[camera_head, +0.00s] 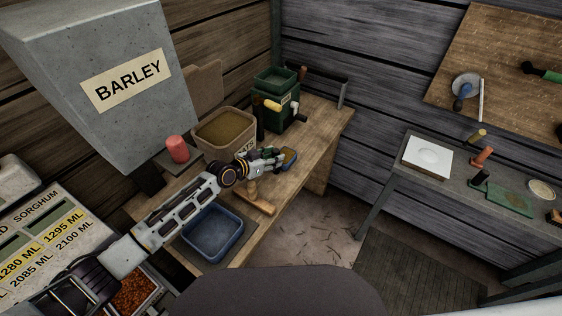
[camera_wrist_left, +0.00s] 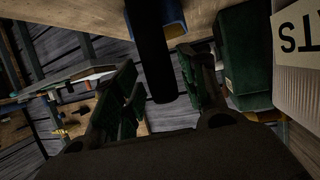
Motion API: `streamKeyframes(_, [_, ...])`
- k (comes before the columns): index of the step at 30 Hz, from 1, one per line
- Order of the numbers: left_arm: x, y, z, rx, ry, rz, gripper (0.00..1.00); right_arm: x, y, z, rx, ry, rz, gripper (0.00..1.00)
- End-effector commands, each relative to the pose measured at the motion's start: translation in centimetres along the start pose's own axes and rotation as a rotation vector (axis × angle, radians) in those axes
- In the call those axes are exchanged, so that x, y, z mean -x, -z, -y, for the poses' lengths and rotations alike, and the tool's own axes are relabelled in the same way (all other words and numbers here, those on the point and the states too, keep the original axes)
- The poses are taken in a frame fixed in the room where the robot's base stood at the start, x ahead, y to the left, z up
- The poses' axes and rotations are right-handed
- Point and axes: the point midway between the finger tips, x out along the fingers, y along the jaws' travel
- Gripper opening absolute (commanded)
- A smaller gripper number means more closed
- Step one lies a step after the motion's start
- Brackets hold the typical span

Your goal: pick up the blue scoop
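The blue scoop (camera_head: 289,155), with tan contents or lining, sits on the wooden bench just beyond my left gripper (camera_head: 279,157). Part of a blue thing, likely the scoop, shows at the top of the left wrist view (camera_wrist_left: 174,18). In that view my left gripper's fingers (camera_wrist_left: 158,95) stand apart. A dark upright bar (camera_wrist_left: 153,55) lies between them with gaps visible on both sides. I cannot tell whether it is the scoop's handle. The fingers hide part of the scoop in the head view. My right gripper is not in view.
A green grinder (camera_head: 277,105) and a tan-filled bin (camera_head: 225,133) stand behind the gripper. A blue tray (camera_head: 213,234) lies nearer on the bench. A grey barley hopper (camera_head: 92,70) rises at left. A side table (camera_head: 452,178) stands at right, across open floor.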

Motion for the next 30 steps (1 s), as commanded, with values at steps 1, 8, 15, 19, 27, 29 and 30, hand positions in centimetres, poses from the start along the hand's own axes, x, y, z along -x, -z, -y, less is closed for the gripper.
streamKeyframes(1, [0.0,0.0,0.0,0.000,0.000,0.000,0.31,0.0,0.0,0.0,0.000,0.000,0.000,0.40])
streamKeyframes(8, [0.0,0.0,0.0,0.000,0.000,0.000,0.02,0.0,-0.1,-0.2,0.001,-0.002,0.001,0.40])
streamKeyframes(15, [0.0,0.1,0.0,0.000,0.000,-0.002,0.00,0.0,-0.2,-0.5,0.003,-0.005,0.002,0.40])
streamKeyframes(19, [0.1,0.3,0.0,0.000,0.000,-0.002,0.00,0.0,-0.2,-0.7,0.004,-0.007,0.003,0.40])
streamKeyframes(27, [0.9,2.3,0.0,-0.001,0.000,-0.004,0.00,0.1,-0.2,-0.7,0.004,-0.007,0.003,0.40])
streamKeyframes(29, [1.2,3.0,0.0,-0.002,0.000,-0.005,0.00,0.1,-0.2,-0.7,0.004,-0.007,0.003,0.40])
streamKeyframes(30, [1.4,3.5,0.0,-0.001,-0.001,-0.005,0.00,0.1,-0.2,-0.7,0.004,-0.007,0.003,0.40])
